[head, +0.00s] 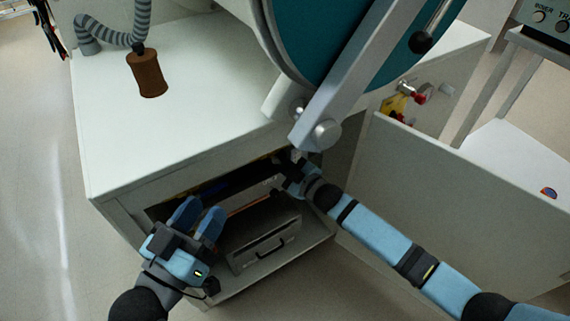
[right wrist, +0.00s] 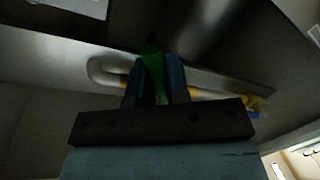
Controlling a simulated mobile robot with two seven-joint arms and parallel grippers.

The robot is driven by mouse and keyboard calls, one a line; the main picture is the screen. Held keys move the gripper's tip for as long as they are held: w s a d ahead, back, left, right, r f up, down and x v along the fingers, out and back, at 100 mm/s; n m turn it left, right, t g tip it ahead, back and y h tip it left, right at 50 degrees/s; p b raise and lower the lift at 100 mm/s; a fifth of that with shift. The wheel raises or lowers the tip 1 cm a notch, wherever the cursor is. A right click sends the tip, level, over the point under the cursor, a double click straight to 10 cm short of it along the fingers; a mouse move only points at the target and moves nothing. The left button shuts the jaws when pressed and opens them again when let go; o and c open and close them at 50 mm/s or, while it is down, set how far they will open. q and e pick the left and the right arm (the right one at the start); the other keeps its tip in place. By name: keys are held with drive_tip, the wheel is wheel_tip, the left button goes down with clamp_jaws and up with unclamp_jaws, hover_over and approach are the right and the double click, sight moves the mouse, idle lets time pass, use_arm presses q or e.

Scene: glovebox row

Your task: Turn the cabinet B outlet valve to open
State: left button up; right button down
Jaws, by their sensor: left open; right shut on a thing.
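A green valve handle (right wrist: 153,62) shows between the fingers of my right gripper (right wrist: 156,80) in the right wrist view, and the gripper is shut on it. A pale pipe (right wrist: 104,72) with yellow fittings runs behind it. In the head view my right gripper (head: 292,172) reaches into the open cabinet (head: 120,212) under the white top, and the valve is hidden there. No cabinet letter is readable. My left gripper (head: 202,218) is open and empty, in front of the left part of the cabinet opening.
A grey drawer-like box (head: 262,247) with a black handle sits low in the cabinet. An open door panel (head: 465,195) stands right of my right arm. A large teal round door (head: 330,40) hangs above. A brown cylinder (head: 148,74) on a grey hose rests on the white top.

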sight(288, 167)
drive_tip(key=shift+f, duration=0.1)
drive_tip(key=c, duration=1.1)
unclamp_jaws()
drive_tip(key=shift+s+d, duration=0.1)
drive_tip(key=shift+s+d, duration=0.2)
drive_tip(key=shift+s, duration=0.05)
drive_tip(key=p+v, duration=0.1)
drive_tip(key=v, duration=0.2)
drive_tip(key=shift+r+p, duration=0.2)
drive_tip(key=shift+p, duration=0.15)
use_arm(q)
drive_tip(key=f, duration=0.1)
drive_tip(key=a+f+g+y+p, duration=0.1)
drive_tip(key=a+f+y+p, duration=0.1)
drive_tip(key=f, duration=0.1)
drive_tip(key=shift+w+g, duration=0.1)
drive_tip(key=shift+g, duration=0.3)
use_arm(e)
drive_tip(key=v, duration=1)
drive_tip(key=shift+f, duration=0.1)
